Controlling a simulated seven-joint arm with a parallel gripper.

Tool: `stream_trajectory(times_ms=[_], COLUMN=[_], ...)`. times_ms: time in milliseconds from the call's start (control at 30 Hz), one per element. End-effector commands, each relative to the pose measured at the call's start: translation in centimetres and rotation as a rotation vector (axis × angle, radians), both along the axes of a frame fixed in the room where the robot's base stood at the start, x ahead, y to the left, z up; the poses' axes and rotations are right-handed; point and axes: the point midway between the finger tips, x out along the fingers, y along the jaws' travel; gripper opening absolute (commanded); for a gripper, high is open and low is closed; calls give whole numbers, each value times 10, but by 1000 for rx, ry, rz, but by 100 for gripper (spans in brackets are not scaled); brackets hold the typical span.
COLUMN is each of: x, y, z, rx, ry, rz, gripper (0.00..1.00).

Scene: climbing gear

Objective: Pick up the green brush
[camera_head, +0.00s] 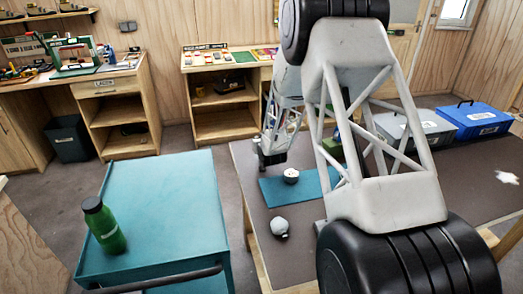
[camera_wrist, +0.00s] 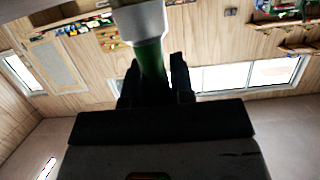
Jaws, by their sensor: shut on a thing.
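In the wrist view my gripper (camera_wrist: 153,75) is shut on a green handle-like thing (camera_wrist: 150,57), which I take to be the green brush. Its wide grey-white end runs out of the top of that view. The dark fingers sit on either side of the green part. In the head view my arm covers much of the right-hand table, and I cannot make out the fingers clearly. A green thing (camera_head: 334,149) shows partly behind my arm there; I cannot tell whether it is the held one.
The brown table (camera_head: 244,174) bears a teal mat (camera_head: 272,191), a white round thing (camera_head: 291,175), a grey round thing (camera_head: 279,226), a grey case (camera_head: 440,130) and a blue case (camera_head: 474,119). A teal cart (camera_head: 178,190) at left holds a green bottle (camera_head: 106,228).

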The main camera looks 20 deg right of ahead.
Motion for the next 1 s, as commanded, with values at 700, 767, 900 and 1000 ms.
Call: stream_trajectory(times_ms=[700,767,900,1000], x=[0,-6,-27,-43], y=[0,0,2,3], z=[36,37,38,40], rx=[-1,0,0,0], ry=[-2,0,0,-1], rz=[0,0,0,0], gripper=[0,0,0,0])
